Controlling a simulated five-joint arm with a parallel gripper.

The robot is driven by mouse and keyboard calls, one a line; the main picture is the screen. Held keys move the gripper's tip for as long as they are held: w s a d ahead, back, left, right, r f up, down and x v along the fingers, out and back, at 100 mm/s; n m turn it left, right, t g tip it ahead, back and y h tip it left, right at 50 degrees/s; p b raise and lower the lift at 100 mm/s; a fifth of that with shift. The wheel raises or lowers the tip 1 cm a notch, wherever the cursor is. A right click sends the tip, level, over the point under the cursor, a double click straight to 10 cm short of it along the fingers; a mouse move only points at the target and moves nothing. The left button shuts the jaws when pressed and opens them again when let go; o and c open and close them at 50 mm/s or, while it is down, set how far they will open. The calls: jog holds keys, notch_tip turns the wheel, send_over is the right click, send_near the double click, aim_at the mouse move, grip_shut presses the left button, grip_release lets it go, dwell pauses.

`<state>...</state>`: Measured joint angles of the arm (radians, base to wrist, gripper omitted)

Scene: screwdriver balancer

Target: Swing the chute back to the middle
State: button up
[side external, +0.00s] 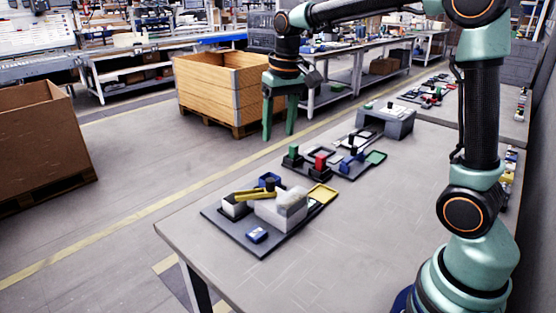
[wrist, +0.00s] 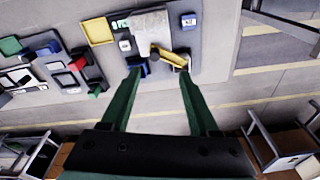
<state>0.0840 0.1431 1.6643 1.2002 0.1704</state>
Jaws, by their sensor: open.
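A yellow bar, which looks like the chute (side external: 258,195), lies across the top of a fixture on a dark board (side external: 262,250). Its left end is over a small white box (side external: 234,209) and its right end is by a pale block (side external: 283,210). The chute (wrist: 170,55) slants down to the right in the wrist view, its right end over the white box. My gripper (side external: 278,135) is open and empty, in the air above and beyond the board.
Another board with green, red and blue parts (side external: 320,162) lies farther back. The front table surface is clear.

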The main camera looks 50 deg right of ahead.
jog(key=m+g, duration=0.1)
jog(key=g, duration=0.1)
send_over(270, 180)
notch_tip(270, 180, down, 4)
notch_tip(270, 180, down, 12)
jog(key=shift+d+f, duration=0.1)
jog(key=shift+f, duration=0.1)
grip_shut()
dwell(1.5)
